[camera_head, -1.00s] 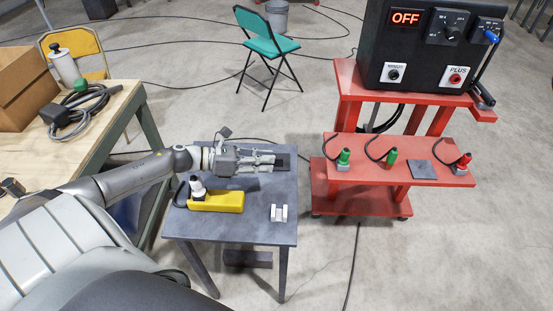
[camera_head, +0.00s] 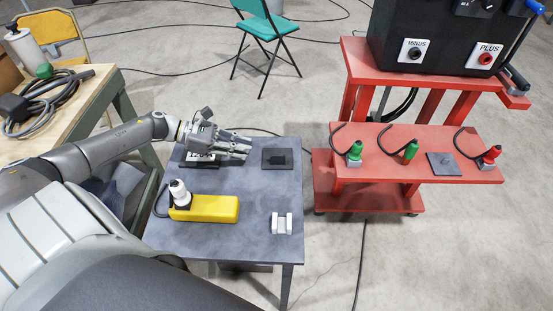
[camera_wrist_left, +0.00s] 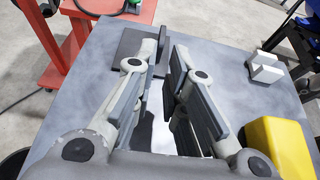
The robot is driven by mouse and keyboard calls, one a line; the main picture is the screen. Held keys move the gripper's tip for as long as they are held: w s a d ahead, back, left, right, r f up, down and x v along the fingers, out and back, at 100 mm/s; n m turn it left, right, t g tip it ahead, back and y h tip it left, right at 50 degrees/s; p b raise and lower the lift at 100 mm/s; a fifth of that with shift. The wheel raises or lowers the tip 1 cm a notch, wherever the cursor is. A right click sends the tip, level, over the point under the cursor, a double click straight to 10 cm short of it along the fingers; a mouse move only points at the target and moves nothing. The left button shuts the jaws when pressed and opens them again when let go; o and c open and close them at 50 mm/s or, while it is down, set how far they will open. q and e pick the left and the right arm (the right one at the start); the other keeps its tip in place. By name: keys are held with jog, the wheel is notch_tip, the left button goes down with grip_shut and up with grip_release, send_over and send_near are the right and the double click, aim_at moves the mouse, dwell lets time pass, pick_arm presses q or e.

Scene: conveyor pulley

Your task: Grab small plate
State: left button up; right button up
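A small dark square plate (camera_head: 288,163) with a raised stub lies flat on the grey table, near its back right corner. A similar dark plate (camera_head: 436,169) lies on the red cart's lower shelf; I cannot tell which one the task means. My left gripper (camera_head: 248,147) is just left of the table's plate, apart from it in the head view, fingers spread and empty. In the left wrist view the gap between the fingers (camera_wrist_left: 157,65) is clear, and the plate (camera_wrist_left: 127,43) is partly hidden behind one finger. My right gripper is not in view.
The red cart (camera_head: 395,140) carries green and red clamps. The table's front middle is clear.

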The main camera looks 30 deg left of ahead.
aim_at(277, 155)
pick_arm(q)
jog(key=shift+w+d+f, duration=0.15)
jog(key=shift+w+f, duration=0.1)
jog(key=shift+w, duration=0.05)
jog(key=x, duration=0.4)
jog(key=shift+d+r+p, duration=0.2)
jog(key=shift+d+p, duration=0.1)
jog(key=shift+p, duration=0.1)
jog(key=shift+w+d+f, duration=0.15)
jog(key=shift+d, duration=0.05)
jog(key=x, duration=0.1)
jog(key=p+x, duration=0.1)
jog(key=x, duration=0.1)
jog(key=p+x, duration=0.1)
jog(key=shift+w+d+r, duration=0.2)
jog(key=shift+d+r, duration=0.05)
jog(key=shift+d, duration=0.25)
jog(key=shift+w+d+f, duration=0.15)
jog(key=shift+f, duration=0.05)
grip_shut()
jog(key=shift+r, duration=0.2)
